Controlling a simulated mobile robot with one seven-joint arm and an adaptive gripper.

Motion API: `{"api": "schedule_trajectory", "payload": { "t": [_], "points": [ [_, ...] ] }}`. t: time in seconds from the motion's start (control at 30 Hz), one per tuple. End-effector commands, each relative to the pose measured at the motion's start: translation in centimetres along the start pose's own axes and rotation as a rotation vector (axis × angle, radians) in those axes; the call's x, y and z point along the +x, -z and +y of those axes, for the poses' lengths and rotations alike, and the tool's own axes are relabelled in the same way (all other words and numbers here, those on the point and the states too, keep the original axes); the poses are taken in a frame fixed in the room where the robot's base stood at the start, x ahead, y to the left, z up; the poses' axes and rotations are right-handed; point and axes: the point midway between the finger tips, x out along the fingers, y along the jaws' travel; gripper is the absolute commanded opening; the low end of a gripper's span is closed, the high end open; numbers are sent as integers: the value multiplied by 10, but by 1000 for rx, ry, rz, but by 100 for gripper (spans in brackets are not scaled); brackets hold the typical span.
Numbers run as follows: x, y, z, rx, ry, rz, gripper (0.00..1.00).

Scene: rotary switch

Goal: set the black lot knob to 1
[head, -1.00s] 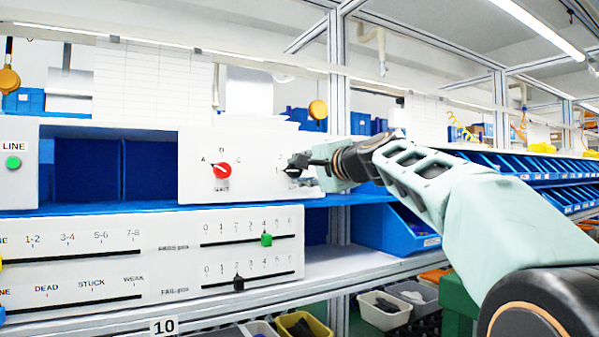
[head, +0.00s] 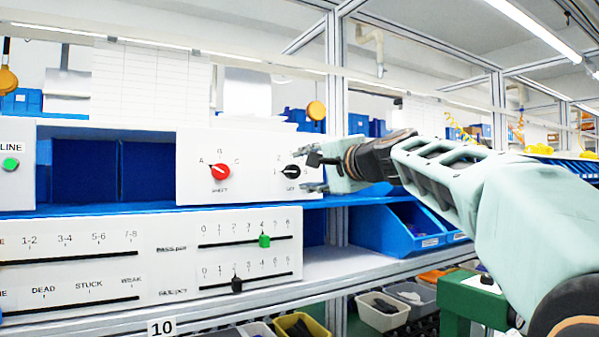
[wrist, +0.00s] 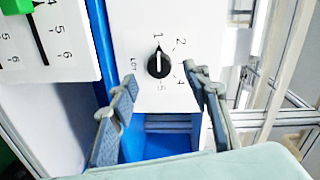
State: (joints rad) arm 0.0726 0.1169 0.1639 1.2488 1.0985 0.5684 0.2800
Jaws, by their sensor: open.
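My gripper (head: 307,171) is open, just right of the knob in the head view. In the wrist view its two fingers (wrist: 162,78) are spread wide, below and to either side of the knob, with a gap to it. Nothing is between them.
The red shift knob (head: 220,171) sits left on the same panel (head: 252,150). Below is a slider panel (head: 180,245) with a green slider (head: 264,240) and a black slider (head: 236,285). Blue bins (head: 395,228) stand at the right under the shelf.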

Motion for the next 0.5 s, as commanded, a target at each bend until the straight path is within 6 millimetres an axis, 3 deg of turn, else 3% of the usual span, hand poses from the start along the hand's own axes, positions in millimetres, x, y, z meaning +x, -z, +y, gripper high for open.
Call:
{"api": "schedule_trajectory", "payload": {
  "t": [0.2, 0.5],
  "points": [
    [-27, 0, 0, -1, 0, 0, 44],
    [-34, 0, 0, 0, 0, -1, 44]
  ]
}}
